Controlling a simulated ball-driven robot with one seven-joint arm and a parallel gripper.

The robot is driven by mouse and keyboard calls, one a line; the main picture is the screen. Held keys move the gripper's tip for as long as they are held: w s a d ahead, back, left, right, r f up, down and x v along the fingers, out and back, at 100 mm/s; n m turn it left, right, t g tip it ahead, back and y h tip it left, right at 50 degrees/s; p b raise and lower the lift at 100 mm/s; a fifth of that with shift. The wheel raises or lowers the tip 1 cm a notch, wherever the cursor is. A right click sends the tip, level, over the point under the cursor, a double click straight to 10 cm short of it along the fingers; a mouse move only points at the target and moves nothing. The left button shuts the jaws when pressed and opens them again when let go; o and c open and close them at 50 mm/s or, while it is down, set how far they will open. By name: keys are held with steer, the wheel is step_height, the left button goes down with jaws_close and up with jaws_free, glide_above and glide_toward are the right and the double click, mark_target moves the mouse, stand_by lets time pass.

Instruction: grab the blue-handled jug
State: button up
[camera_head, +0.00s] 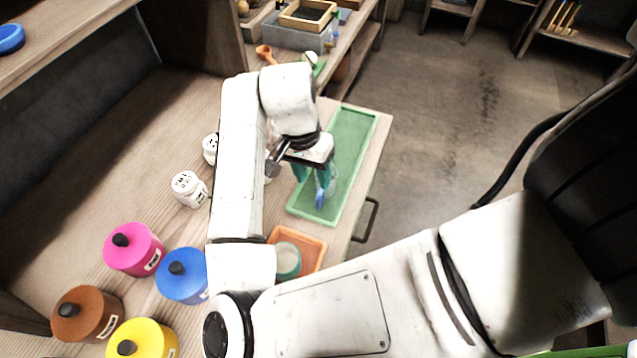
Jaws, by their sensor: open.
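The blue-handled jug (320,198) stands in the green tray (352,150) on the bench. Its blue handle faces the front of the picture, and its body looks clear and is hard to make out. My gripper (311,177) points down over the tray right at the jug, with its teal fingers apart. One finger overlaps the jug in this view. I cannot tell whether the fingers touch it or stand on both sides of the handle. My wrist and fingers hide part of the jug.
An orange tray (312,250) with a pale green-rimmed cup (288,261) sits nearer. Pink (134,249), blue (182,276), brown (87,314) and yellow (142,339) lidded pots stand at left. White jars (189,189) stand behind my arm. The bench edge lies just right of the green tray.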

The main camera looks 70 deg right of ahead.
mark_target(318, 195)
steer(key=f, duration=0.2)
steer(key=s+f, duration=0.1)
steer(key=f, duration=0.2)
steer(key=f+p, duration=0.1)
steer(key=f, duration=0.2)
steer(key=shift+s+f, duration=0.1)
steer(key=shift+s, duration=0.05)
steer(key=shift+c, duration=0.2)
jaws_close()
